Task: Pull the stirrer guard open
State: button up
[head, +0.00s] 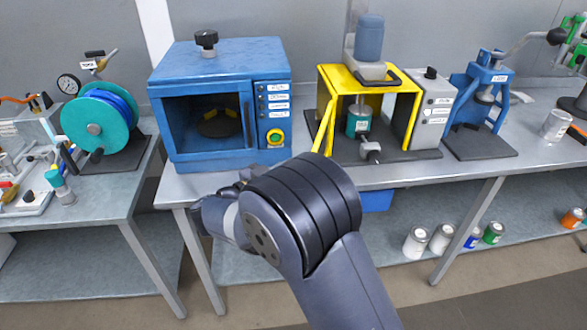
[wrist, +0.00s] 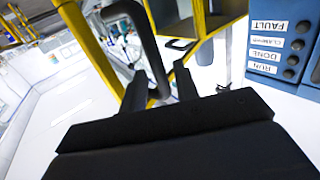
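The stirrer stands at the centre right in the head view, inside a yellow guard (head: 415,110) with a blue-grey motor (head: 369,38) on top and a teal pot (head: 358,122) inside. A slanting yellow bar (head: 326,125) shows at the guard's front left. In the wrist view, a black loop handle (wrist: 148,45) is beside a yellow bar (wrist: 92,48). My gripper (wrist: 160,82) has its fingers apart, with the handle's lower end between or just beyond them. I cannot tell whether they touch it. In the head view my wrist hides the fingers.
A blue oven-like machine (head: 222,52) stands left of the stirrer; a blue labelled panel (wrist: 285,45) shows at right in the wrist view. A blue press (head: 483,105) stands to the right. Several cans sit on the lower shelf (head: 325,235).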

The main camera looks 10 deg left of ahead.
jog(key=b+v, duration=0.1)
jog(key=v, duration=0.8)
jog(key=shift+s+b, duration=0.2)
jog(key=shift+b, duration=0.1)
jog(key=shift+w, duration=0.1)
jog(key=p+x, duration=0.2)
jog(key=x, duration=0.8)
jog(key=shift+w+d, duration=0.15)
jog(key=shift+w, duration=0.1)
jog(key=shift+f, duration=0.1)
jog(key=shift+s+d, duration=0.15)
jog(key=shift+d, duration=0.1)
jog(key=shift+a, duration=0.1)
